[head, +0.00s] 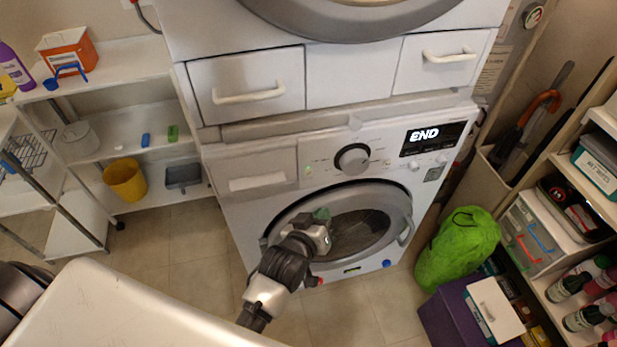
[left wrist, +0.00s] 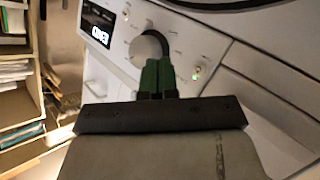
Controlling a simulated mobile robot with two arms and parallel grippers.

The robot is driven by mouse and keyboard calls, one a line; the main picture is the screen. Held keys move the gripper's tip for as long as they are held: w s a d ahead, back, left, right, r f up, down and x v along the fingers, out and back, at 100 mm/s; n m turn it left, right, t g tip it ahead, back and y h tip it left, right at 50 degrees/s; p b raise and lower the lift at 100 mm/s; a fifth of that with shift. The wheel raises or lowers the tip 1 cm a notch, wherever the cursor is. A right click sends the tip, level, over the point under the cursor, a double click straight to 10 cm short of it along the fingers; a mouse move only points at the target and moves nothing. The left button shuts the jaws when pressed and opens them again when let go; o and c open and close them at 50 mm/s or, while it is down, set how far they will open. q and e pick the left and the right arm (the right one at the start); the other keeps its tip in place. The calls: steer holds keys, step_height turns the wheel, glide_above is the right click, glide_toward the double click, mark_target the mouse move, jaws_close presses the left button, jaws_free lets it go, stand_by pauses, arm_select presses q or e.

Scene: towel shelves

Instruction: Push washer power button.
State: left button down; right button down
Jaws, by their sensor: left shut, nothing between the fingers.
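The white washer (head: 230,180) stands under another white appliance. Its panel has a round dial (head: 352,159), a lit display reading "END" (head: 433,135) and a small green-lit spot (head: 308,170) left of the dial, which may be the power button. In the left wrist view the dial (left wrist: 146,45) is partly behind the fingers, and the green-lit button (left wrist: 196,72) is just right of them. My left gripper (head: 321,214) is shut and empty, its green fingertips (left wrist: 157,72) in front of the washer, below the panel in the head view. Contact cannot be told. My right gripper is not in view.
The washer's round door (head: 350,230) is behind my left arm. A green bag (head: 458,250) and a purple box (head: 455,318) stand at the right, beside stocked shelves. White shelves with a yellow bucket (head: 125,180) are at the left. The tiled floor (head: 195,240) between is clear.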

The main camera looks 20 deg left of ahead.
mark_target(308, 172)
arm_select(q)
steer(key=shift+s, duration=0.15)
steer(key=shift+w+a+b, duration=0.4)
steer(key=shift+w+a, duration=0.45)
steer(key=shift+w, duration=0.4)
steer(key=shift+w+a+b, duration=0.35)
steer(key=shift+w+a, duration=0.5)
steer(key=shift+w, duration=0.35)
steer(key=shift+w+a+b, duration=0.4)
steer(key=shift+w+a, duration=0.45)
steer(key=shift+w, duration=0.4)
steer(key=shift+w+a+r, duration=0.1)
steer(key=shift+w, duration=0.1)
